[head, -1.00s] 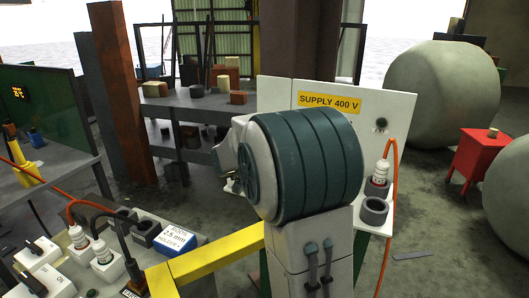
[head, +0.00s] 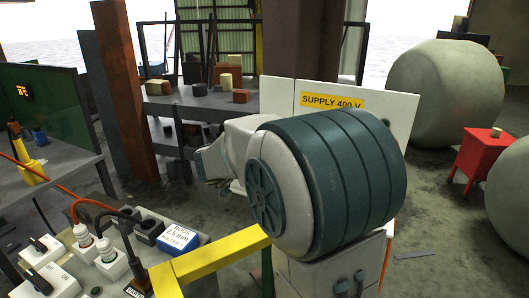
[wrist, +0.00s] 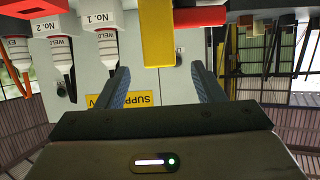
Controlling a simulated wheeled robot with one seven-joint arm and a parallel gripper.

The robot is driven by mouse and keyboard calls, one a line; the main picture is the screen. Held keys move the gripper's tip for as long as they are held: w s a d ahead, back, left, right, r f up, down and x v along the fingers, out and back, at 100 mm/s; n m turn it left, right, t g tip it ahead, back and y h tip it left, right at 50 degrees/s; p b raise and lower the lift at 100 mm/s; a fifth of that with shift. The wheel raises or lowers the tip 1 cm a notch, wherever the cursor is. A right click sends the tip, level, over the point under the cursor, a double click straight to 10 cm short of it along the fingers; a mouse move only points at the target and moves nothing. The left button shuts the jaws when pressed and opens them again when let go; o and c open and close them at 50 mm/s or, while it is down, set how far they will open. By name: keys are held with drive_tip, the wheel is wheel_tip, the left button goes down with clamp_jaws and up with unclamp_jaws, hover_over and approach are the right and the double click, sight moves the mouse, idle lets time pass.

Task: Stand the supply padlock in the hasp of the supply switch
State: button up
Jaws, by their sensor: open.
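My gripper (wrist: 158,90) is open in the wrist view, which looks upside down at the supply panel. Its two blue-grey fingers stand apart with nothing clearly held. A yellow block (wrist: 156,35) shows beyond the gap, with a red part (wrist: 198,15) beside it at the top edge; I cannot tell whether either is the supply padlock or the supply switch. The hasp cannot be made out. In the head view, the pale panel (head: 400,112) carries the SUPPLY 400 V sign (head: 332,100), and my arm covers its lower part.
White welding plugs No. 1 (wrist: 102,45) and No. 2 (wrist: 58,50) stand on the panel's side. In the head view, a yellow beam (head: 215,260) crosses left of my arm, beside a bench with a blue rods box (head: 178,238). A red cabinet (head: 483,152) stands at right.

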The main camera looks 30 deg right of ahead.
drive_tip(key=v, duration=0.6)
drive_tip(key=shift+s+a+p, duration=0.2)
drive_tip(key=shift+a+p, duration=0.05)
drive_tip(key=shift+p, duration=0.1)
drive_tip(key=shift+r, duration=0.1)
